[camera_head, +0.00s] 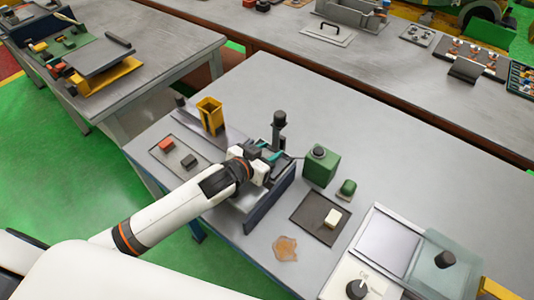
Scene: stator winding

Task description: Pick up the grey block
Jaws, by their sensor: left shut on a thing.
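My left gripper (256,161) reaches in from the lower left over the dark fixture (274,187) on the table. Its pale fingers are shut on a dark grey block-like piece (253,151), partly hidden by the gripper. I cannot tell whether this piece touches the fixture. Another dark grey block (189,160) lies on a flat grey tray (176,171) left of the gripper, near a red block (166,144). My right gripper is not in view.
A yellow holder (210,115) stands behind the tray, and a dark post (279,127) rises behind the gripper. The table's back right is clear.

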